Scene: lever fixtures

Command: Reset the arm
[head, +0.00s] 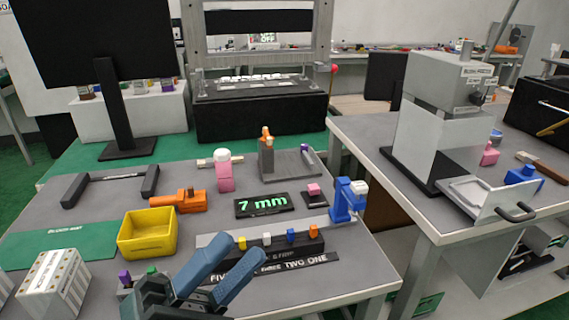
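No single thing is marked as the arm, and I cannot tell which one it is. A grey press-like frame (262,60) stands at the back, with a red ball (333,69) at its right side. A black bar handle (112,176) lies at the left of the table. A blue upright fixture with a white top (341,203) stands at the table's right edge. My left gripper (245,249) is at the bottom centre, fingers apart and nothing seen between them. It overlaps the peg block's front-left part in the picture. My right gripper is out of view.
A black block (270,253) holds yellow, white, blue and orange pegs. A yellow bin (148,236), orange tool (178,200), pink bottle (224,173) and "7 mm" display (265,205) crowd the grey table. A grey machine with a drawer (440,120) stands on the right table.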

